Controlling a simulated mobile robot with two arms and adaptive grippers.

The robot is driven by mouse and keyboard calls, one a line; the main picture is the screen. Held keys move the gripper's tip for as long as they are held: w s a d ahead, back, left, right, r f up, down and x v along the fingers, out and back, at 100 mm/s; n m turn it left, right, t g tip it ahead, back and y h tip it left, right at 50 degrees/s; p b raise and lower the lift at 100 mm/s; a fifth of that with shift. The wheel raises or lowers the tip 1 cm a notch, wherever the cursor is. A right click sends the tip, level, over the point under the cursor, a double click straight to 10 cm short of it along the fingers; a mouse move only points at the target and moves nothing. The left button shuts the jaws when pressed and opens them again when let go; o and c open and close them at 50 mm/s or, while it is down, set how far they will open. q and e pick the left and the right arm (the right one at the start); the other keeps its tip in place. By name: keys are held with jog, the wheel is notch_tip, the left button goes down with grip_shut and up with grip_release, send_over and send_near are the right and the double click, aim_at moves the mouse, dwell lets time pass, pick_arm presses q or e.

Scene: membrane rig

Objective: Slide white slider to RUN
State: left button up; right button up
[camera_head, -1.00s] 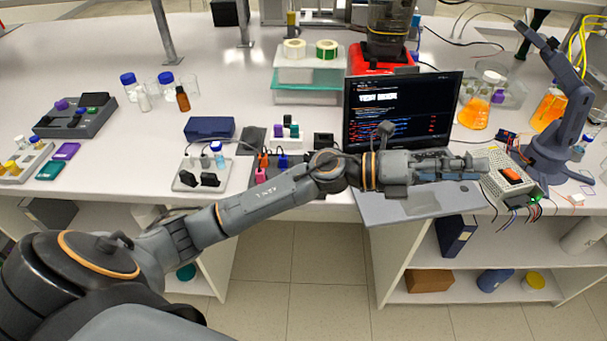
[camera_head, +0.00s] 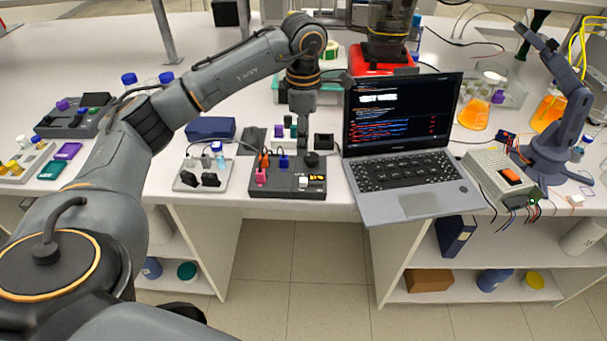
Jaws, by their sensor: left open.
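The dark control panel (camera_head: 288,190) sits near the front edge of the bench, left of the laptop. A small white piece (camera_head: 303,182), which looks like the white slider, is on its right part; the RUN marking is too small to read. A pink piece (camera_head: 261,177), an orange-red piece (camera_head: 264,160) and a blue piece (camera_head: 283,161) are also on the panel. My left gripper (camera_head: 303,142) points down above and behind the panel's back right part, open and apart from the white piece. Its fingers are small and hard to make out. My right gripper is out of view.
The open laptop (camera_head: 410,172) stands close on the right. A grey tray (camera_head: 203,175) with black pieces and a small bottle lies left of the panel, a dark blue box (camera_head: 210,128) behind it. A small desktop arm (camera_head: 560,120) stands far right.

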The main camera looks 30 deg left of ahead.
aim_at(304, 180)
pick_arm(q)
notch_tip(304, 180, down, 11)
jog(key=p, duration=0.3)
jog(key=shift+f, duration=0.75)
grip_shut()
